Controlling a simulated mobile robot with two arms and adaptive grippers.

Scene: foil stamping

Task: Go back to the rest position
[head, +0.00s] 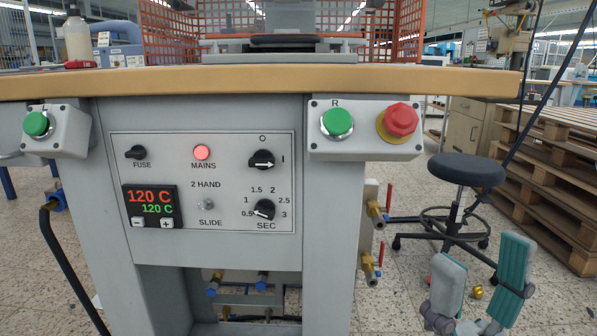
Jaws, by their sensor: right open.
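My right gripper (486,285) is at the lower right, with its two grey and teal fingers apart and nothing between them. It is in front of the tiled floor, to the right of the foil stamping machine, and touches nothing that I can see. My left gripper does not show. The machine's control panel (230,245) faces me, with a lit red mains lamp (202,152) and a display (151,207) reading 120 C twice.
A wooden tabletop edge (270,80) runs across the machine. Button boxes with a left green button (37,124), a right green button (337,123) and a red stop (399,120) hang below it. A stool (466,170) and stacked pallets (558,190) stand at right.

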